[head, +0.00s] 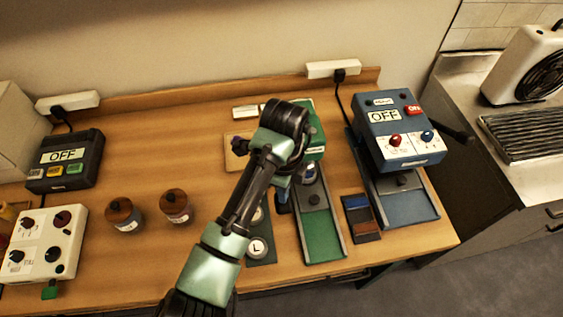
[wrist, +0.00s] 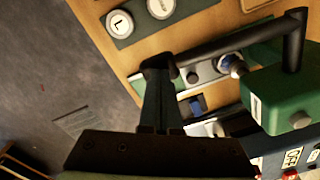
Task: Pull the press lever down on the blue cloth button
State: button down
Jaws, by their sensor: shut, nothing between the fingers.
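The green press (head: 317,140) stands behind my arm in the head view; its green head (wrist: 270,100) is at the right in the wrist view. Its black lever (wrist: 235,43) reaches left from the head to above my fingertips. A small blue and pale round piece, seemingly the cloth button (wrist: 232,66), sits below the press on its green base; it also shows in the head view (head: 309,173). My gripper (wrist: 160,72) is shut and empty, its tips close by the lever's end. I cannot tell whether they touch. In the head view my arm hides the lever and fingertips.
A blue press-like machine (head: 392,125) marked OFF stands right, its black lever (head: 455,133) sticking out. A black box (head: 64,162), white control box (head: 45,245) and two brown-topped jars (head: 174,205) stand left.

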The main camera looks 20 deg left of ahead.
jog(key=shift+f+b, duration=0.3)
jog(key=shift+f, duration=0.4)
jog(key=shift+w+a+f+b, duration=0.15)
jog(key=shift+w+f+b, duration=0.05)
jog(key=shift+f+b, duration=0.4)
jog(key=shift+w+a+f+b, duration=0.1)
jog(key=shift+w+f+b, duration=0.1)
jog(key=shift+f+b, duration=0.4)
jog(key=shift+w+a+f, duration=0.1)
jog(key=shift+f, duration=0.55)
jog(key=shift+r, duration=0.1)
notch_tip(320, 180, up, 14)
jog(key=p, duration=1.3)
jog(key=shift+r, duration=0.1)
dwell(0.3)
